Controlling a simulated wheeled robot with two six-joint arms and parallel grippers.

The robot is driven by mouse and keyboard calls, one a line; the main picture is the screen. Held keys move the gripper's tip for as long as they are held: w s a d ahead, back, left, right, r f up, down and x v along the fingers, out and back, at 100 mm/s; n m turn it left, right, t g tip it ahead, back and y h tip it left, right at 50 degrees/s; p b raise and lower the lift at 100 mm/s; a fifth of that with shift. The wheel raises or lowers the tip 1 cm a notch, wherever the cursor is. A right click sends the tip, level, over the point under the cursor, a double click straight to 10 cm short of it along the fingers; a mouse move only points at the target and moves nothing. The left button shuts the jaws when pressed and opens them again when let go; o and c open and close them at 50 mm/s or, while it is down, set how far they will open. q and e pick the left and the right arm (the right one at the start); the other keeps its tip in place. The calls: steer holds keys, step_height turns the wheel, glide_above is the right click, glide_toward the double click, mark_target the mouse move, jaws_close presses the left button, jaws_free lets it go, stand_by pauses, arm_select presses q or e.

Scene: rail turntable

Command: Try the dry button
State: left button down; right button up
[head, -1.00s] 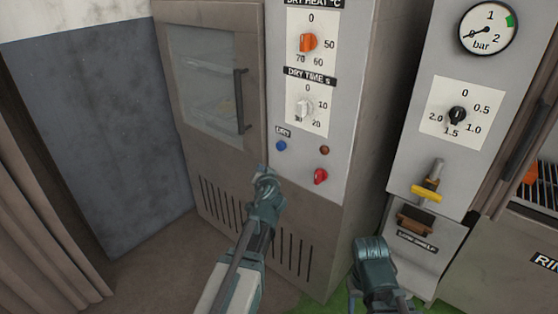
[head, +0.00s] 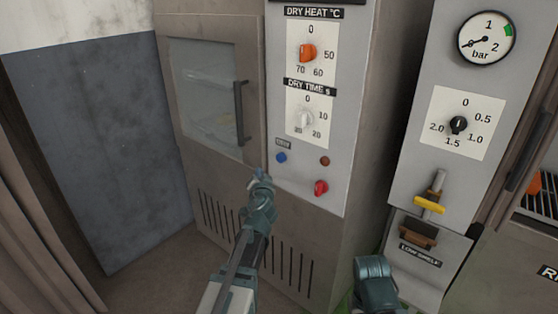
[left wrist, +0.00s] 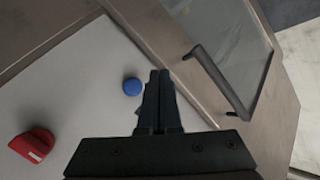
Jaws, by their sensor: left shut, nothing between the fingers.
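The blue dry button (head: 281,157) sits on the pale control panel under a small label. It also shows in the left wrist view (left wrist: 132,87), just left of the fingertips. My left gripper (head: 259,172) is shut and empty, a little below and left of the button in the head view. In the left wrist view its closed fingers (left wrist: 159,76) point toward the panel edge beside the button. I cannot tell how far the tips are from the panel. My right arm shows at the bottom (head: 374,270), but its fingertips are not clearly visible.
The red knob (head: 321,188) and a brown-red lamp (head: 325,161) are close to the button. The dry heat dial (head: 308,53) and dry time dial (head: 305,119) are above. The cabinet door handle (head: 241,112) sticks out to the left.

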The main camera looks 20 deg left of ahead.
arm_select(q)
steer(key=w+d, duration=0.2)
steer(key=w, duration=0.5)
steer(key=shift+d, duration=0.3)
steer(key=shift+w, duration=0.15)
stand_by(1.6)
steer(key=shift+w+d, duration=0.15)
steer(key=shift+w, duration=0.1)
steer(key=shift+w+d, duration=0.15)
steer(key=shift+w, duration=0.25)
stand_by(0.9)
steer(key=shift+s, duration=0.1)
steer(key=shift+s+a, duration=0.3)
steer(key=shift+s, duration=0.4)
steer(key=s, duration=0.1)
steer(key=s+a, duration=0.1)
steer(key=s, duration=0.2)
steer(key=shift+s+a, duration=0.35)
